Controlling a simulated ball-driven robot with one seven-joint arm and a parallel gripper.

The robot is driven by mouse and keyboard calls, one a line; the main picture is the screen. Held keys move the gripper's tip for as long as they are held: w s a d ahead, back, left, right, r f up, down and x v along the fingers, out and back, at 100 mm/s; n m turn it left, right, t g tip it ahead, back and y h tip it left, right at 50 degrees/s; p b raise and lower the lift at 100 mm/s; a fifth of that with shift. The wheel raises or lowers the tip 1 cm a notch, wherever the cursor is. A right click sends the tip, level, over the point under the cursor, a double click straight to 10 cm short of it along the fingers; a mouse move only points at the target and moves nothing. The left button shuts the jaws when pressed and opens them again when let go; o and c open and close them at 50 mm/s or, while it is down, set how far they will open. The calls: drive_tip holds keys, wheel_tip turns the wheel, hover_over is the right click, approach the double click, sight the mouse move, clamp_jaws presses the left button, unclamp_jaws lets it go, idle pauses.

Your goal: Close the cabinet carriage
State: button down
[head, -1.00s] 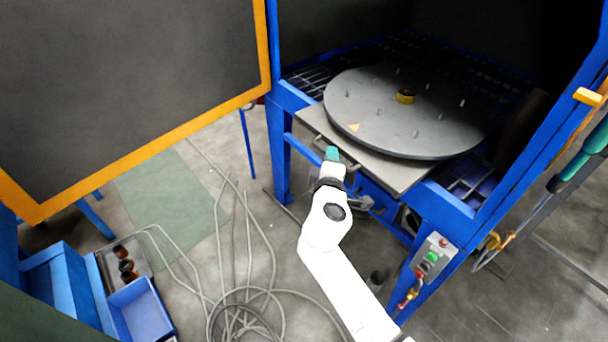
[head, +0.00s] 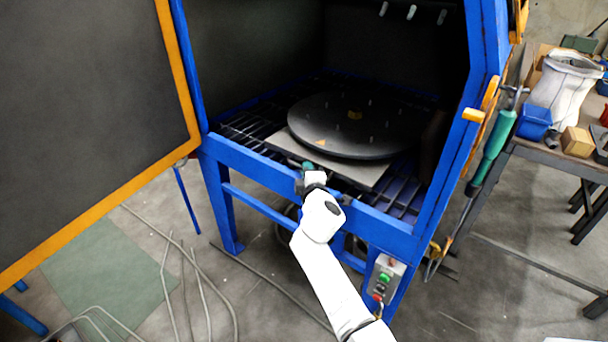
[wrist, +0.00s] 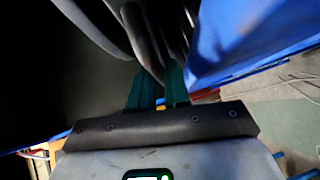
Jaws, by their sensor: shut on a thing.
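The blue cabinet (head: 262,158) stands open in the head view. Its carriage (head: 369,175), a flat grey plate bearing a round dark turntable (head: 350,140), sits mostly inside on the slatted floor, its front edge close to the cabinet's front beam. My gripper (head: 308,167) is at the front left of the carriage, above the beam, its teal fingers reaching to the carriage's front edge. In the wrist view the green fingers (wrist: 160,88) are close together on the carriage's front handle. The grip itself is mostly dark and blurred there.
The large cabinet door (head: 85,110) with an orange edge stands open at left. A switch box (head: 384,277) is on the front right leg. Hoses (head: 200,290) lie on the floor at lower left. A cluttered workbench (head: 560,155) stands at right.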

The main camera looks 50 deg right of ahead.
drive_tip(key=shift+s+d, duration=0.1)
drive_tip(key=shift+d, duration=0.15)
drive_tip(key=c, duration=1.3)
unclamp_jaws()
drive_tip(key=shift+d, duration=0.15)
drive_tip(key=shift+c, duration=0.2)
drive_tip(key=shift+o, duration=0.9)
drive_tip(key=shift+s+a, duration=0.25)
drive_tip(key=shift+a, duration=0.2)
drive_tip(key=v, duration=0.9)
drive_tip(key=shift+s+a+r, duration=0.2)
drive_tip(key=shift+s+a, duration=0.05)
drive_tip(key=shift+s, duration=0.05)
